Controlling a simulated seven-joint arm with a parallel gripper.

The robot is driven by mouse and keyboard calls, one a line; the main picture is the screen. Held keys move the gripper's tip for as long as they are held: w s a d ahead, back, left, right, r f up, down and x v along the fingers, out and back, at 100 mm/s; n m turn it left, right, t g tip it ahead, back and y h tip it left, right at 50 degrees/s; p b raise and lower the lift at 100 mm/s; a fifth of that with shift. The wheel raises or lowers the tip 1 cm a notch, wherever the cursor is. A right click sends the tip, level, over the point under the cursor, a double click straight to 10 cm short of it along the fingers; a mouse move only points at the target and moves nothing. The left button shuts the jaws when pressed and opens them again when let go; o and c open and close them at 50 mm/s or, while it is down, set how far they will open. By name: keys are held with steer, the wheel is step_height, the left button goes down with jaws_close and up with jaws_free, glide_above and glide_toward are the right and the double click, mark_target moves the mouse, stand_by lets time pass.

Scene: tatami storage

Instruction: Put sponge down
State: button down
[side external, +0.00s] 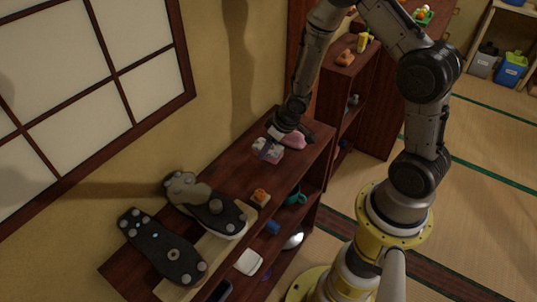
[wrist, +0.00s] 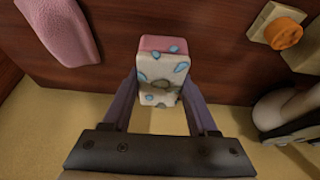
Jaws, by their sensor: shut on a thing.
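The sponge (wrist: 160,72) is a block, white with blue and grey spots and a pink top layer. In the wrist view it stands between the two fingers of my gripper (wrist: 158,100), which is shut on it. In the side view the sponge (side external: 267,150) is at the top of the dark wooden shelf (side external: 235,165), toward its far end, with my gripper (side external: 276,135) at it. I cannot tell whether the sponge touches the shelf top. The fingers partly hide its sides.
A pink cloth-like item (side external: 295,140) lies just right of the sponge. The wall runs along the back. Some shelf top is clear between sponge and orange object.

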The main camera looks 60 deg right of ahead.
mark_target(273, 148)
steer(key=shift+f, duration=1.55)
steer(key=shift+f, duration=0.2)
steer(key=shift+c, duration=0.9)
jaws_free()
steer(key=v, duration=0.7)
steer(key=shift+r, duration=0.45)
steer(key=s+r+h, duration=0.1)
steer(key=s+r, duration=0.1)
steer(key=r, duration=0.6)
steer(key=s+r+h, duration=0.1)
steer(key=s+r, duration=0.2)
steer(key=r, duration=0.5)
steer(key=s+a+r+y, duration=0.1)
steer(key=s+a+r, duration=0.2)
steer(key=s, duration=0.4)
steer(key=s+a+r+t, duration=0.1)
steer(key=s+a+r, duration=0.2)
steer(key=s+r, duration=0.2)
steer(key=shift+s+y, duration=0.4)
steer(key=shift+s, duration=0.55)
